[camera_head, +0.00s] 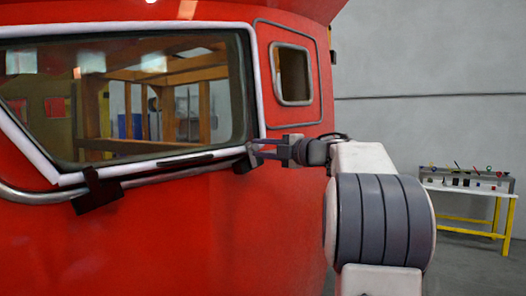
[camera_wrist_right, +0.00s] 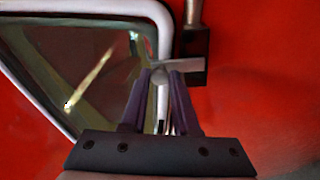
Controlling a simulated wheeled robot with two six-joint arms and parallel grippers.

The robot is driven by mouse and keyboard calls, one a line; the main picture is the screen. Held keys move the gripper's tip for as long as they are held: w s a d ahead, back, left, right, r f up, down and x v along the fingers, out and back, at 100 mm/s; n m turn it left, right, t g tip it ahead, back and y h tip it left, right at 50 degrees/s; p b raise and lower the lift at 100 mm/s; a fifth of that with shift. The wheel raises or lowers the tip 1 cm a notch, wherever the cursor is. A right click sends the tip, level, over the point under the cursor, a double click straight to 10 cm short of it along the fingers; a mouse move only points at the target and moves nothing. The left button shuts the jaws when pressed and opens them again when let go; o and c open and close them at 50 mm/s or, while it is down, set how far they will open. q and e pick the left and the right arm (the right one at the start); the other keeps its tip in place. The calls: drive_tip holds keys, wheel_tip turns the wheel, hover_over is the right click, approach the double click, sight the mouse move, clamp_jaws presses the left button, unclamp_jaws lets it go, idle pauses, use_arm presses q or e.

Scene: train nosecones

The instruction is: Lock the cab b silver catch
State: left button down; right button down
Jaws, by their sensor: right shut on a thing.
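The red cab (camera_head: 200,240) has a large windscreen with a silver frame. My right gripper (camera_head: 258,148) reaches in from the right to the lower right corner of that windscreen. In the wrist view my right gripper (camera_wrist_right: 160,76) is shut on the silver catch (camera_wrist_right: 186,64), a small pale lever beside a dark block (camera_wrist_right: 195,42). Its two purple-grey fingers close around the lever's rounded end. In the head view the dark block (camera_head: 244,161) shows at the fingertips, but the lever is too small to make out. My left gripper is not in view.
A second black fitting (camera_head: 97,192) sits under the windscreen at left, with a wiper (camera_head: 190,161) along the lower frame. A small side window (camera_head: 292,74) is above my right gripper. A workbench with yellow legs (camera_head: 468,190) stands far right; the floor between is open.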

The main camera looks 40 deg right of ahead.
idle(0.3)
drive_tip(key=c, duration=0.7)
unclamp_jaws()
drive_tip(key=shift+o, duration=0.2)
drive_tip(key=b+v, duration=0.3)
drive_tip(key=v, duration=0.7)
drive_tip(key=shift+s, duration=0.25)
